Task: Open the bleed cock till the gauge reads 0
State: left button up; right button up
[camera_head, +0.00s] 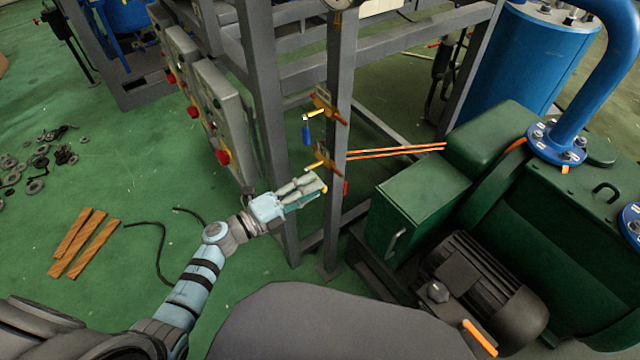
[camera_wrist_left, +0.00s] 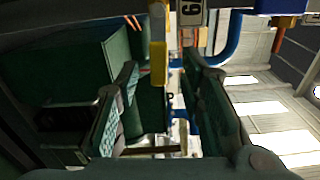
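Two small cocks sit on a grey steel post (camera_head: 339,70) in the head view. The upper cock (camera_head: 324,103) has a yellow lever and a blue piece below it. The lower cock (camera_head: 322,158) also has a yellow lever, with my left gripper (camera_head: 318,190) just below it. In the left wrist view, a yellow lever (camera_wrist_left: 158,62) hangs between the two green-padded fingers of the gripper (camera_wrist_left: 165,90). The fingers are apart, with clear gaps to the lever. A gauge (camera_head: 341,3) is cut off at the top edge; its reading is hidden. Which cock is the bleed cock is not legible.
A green pump (camera_head: 560,215) with a dark motor (camera_head: 478,285) stands right of the post. Grey control boxes (camera_head: 222,105) with red knobs are left of it. Wooden strips (camera_head: 90,245) and a black cable (camera_head: 160,250) lie on the green floor.

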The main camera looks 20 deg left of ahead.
pick_arm(q)
jog(key=x, duration=0.3)
jog(key=shift+w+d+f, duration=0.1)
jog(key=shift+w, duration=0.1)
jog(key=shift+c, duration=0.2)
grip_shut()
